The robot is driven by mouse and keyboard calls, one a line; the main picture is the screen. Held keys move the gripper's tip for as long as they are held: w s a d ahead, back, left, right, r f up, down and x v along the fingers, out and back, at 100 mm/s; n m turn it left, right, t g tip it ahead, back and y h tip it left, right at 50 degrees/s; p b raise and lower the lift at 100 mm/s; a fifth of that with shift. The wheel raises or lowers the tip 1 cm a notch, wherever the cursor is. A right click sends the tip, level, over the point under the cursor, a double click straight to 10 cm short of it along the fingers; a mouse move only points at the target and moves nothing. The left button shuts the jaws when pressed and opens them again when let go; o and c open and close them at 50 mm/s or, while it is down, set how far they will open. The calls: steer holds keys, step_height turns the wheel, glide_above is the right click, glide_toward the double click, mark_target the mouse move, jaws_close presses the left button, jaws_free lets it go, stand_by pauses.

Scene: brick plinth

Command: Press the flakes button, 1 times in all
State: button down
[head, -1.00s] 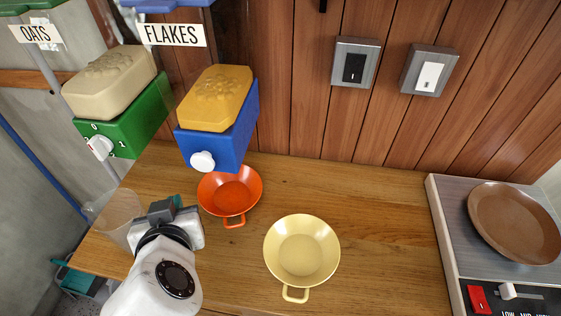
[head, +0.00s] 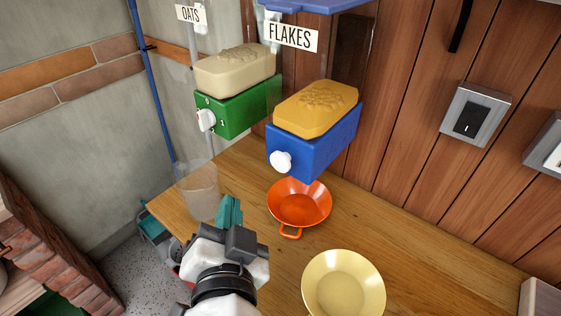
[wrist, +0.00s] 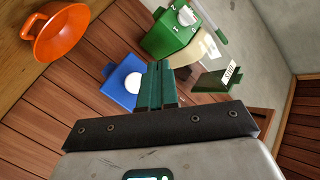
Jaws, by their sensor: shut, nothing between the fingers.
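The flakes dispenser is a blue box (head: 330,150) with a yellow block on top, under a sign reading FLAKES (head: 291,36). Its white round button (head: 281,161) is on the front face. The blue box (wrist: 119,82) and white button (wrist: 133,83) also show in the wrist view, just left of the fingers. My gripper (head: 230,212) is shut and empty, below and left of the button in the head view, apart from it. Its green fingers (wrist: 156,84) are together in the wrist view. An orange bowl (head: 299,204) stands below the flakes dispenser.
The green oats dispenser (head: 240,110) with a white knob hangs left of the blue one. A clear cup (head: 199,190) stands at the table's left edge. A yellow bowl (head: 343,287) is on the wooden table (head: 420,265). A black switch (head: 475,114) is on the wall.

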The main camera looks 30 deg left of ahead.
steer(key=p, duration=0.2)
glide_toward(274, 163)
steer(key=shift+w+a+f, duration=0.15)
steer(key=shift+w+a, duration=0.35)
steer(key=shift+a, duration=0.3)
steer(key=shift+w+a+f, duration=0.15)
steer(key=shift+w+a, duration=0.35)
steer(key=shift+a, duration=0.3)
steer(key=shift+w+a+f, duration=0.15)
steer(key=shift+w+a, duration=0.35)
steer(key=shift+a, duration=0.3)
steer(key=shift+w, duration=0.1)
steer(key=shift+w, duration=0.3)
steer(key=shift+w+d, duration=0.1)
steer(key=shift+w, duration=0.75)
stand_by(1.0)
steer(key=shift+s, duration=1.3)
steer(key=s, duration=0.1)
steer(key=s+b, duration=0.1)
steer(key=s, duration=0.3)
steer(key=shift+a, duration=0.3)
